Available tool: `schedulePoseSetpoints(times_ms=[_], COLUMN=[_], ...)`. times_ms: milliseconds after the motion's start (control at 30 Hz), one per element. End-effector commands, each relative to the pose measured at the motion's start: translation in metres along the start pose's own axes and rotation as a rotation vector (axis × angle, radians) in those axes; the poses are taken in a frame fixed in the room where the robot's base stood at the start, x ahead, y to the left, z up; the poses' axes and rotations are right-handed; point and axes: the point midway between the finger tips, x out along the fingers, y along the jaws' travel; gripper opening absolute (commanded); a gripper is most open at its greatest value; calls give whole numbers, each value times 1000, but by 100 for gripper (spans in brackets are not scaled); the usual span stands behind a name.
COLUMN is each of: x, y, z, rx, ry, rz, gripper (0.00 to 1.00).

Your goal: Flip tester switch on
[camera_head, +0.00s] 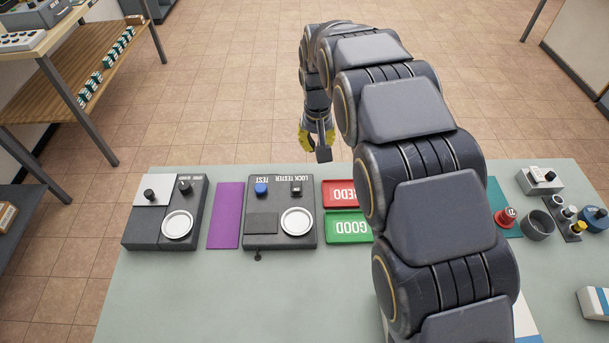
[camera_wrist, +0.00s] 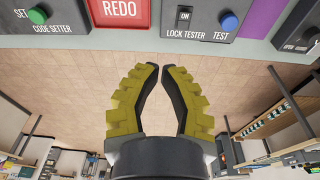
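The lock tester (camera_head: 280,212) is a dark grey box on the table, with a small black switch (camera_head: 296,187) and a blue TEST button (camera_head: 261,189). In the wrist view the switch (camera_wrist: 184,18) sits above the LOCK TESTER label, with a small ON mark. I cannot tell its position. My gripper (camera_head: 319,148) is beyond the table's far edge, to the right of the switch and apart from it. In the wrist view my gripper's yellow fingers (camera_wrist: 162,66) are nearly together at the tips, with nothing between them.
Red REDO tray (camera_head: 340,193) and green GOOD tray (camera_head: 345,226) lie right of the tester. A purple mat (camera_head: 226,215) and another grey box (camera_head: 152,220) lie left. Small parts and a cup (camera_head: 537,226) stand at the right. My arm covers the table's middle.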

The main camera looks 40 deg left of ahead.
Motion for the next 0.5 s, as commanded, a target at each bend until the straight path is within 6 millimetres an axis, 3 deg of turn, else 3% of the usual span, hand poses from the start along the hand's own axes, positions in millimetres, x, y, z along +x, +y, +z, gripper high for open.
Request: schedulePoseSetpoints(times_ms=[100, 200, 500], x=[13, 18, 19], y=[-26, -35, -37], z=[-7, -9, -10], rx=[-35, -49, -51], ry=[13, 16, 19], rz=[-13, -18, -19], gripper=[0, 0, 0])
